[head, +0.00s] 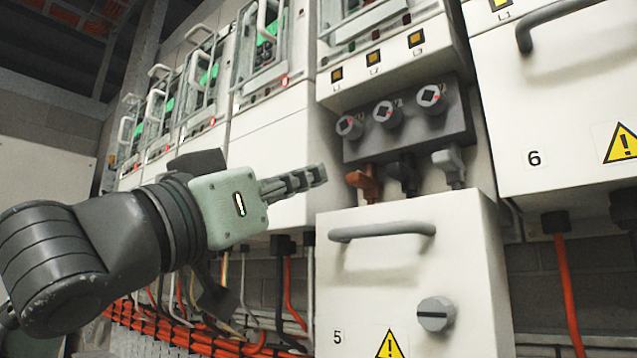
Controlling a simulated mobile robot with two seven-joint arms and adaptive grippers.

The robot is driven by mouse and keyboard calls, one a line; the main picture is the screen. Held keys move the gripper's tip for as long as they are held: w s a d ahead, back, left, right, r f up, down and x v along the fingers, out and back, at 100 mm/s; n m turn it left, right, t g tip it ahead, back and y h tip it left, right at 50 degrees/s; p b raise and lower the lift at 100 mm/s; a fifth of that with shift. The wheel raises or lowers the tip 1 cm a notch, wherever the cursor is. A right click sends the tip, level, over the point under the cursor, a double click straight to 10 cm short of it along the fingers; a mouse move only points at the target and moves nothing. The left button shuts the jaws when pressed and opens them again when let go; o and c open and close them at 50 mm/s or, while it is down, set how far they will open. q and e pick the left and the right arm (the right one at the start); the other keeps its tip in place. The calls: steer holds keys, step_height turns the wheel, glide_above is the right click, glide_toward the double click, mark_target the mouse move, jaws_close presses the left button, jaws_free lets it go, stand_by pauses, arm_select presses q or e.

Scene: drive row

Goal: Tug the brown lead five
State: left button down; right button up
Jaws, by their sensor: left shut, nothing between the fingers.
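The brown lead (366,184) hangs as a thick plug under the dark socket block (410,135) above the white cabinet marked 5 (385,270). A black lead (404,174) and a grey lead (450,164) sit beside it to the right. The lower ends of the leads go out of sight behind the cabinet's top edge. My left gripper (317,176) is shut and empty. Its fingertips point right, a little left of the brown lead in the picture, with a visible gap between them. My right gripper is not in view.
Cabinet 6 (560,100) stands to the right. Several orange and grey cables (288,300) hang below the row at left.

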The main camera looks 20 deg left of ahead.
mark_target(352, 177)
arm_select(q)
steer(key=p+x, duration=0.2)
steer(key=x, duration=0.5)
steer(key=shift+w+d+r, duration=0.15)
steer(key=shift+r, duration=0.05)
steer(key=shift+p+x, duration=0.45)
steer(key=shift+x, duration=0.45)
steer(key=shift+w+f, duration=0.1)
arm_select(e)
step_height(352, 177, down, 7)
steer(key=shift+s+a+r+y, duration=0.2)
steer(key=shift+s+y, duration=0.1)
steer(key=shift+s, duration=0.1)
arm_select(q)
steer(key=shift+f+b, duration=1.2)
steer(key=shift+f, duration=0.35)
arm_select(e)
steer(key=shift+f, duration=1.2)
arm_select(q)
steer(key=shift+d+r, duration=0.1)
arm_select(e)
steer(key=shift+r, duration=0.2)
arm_select(q)
steer(key=shift+r+p, duration=0.35)
steer(key=shift+p, duration=0.15)
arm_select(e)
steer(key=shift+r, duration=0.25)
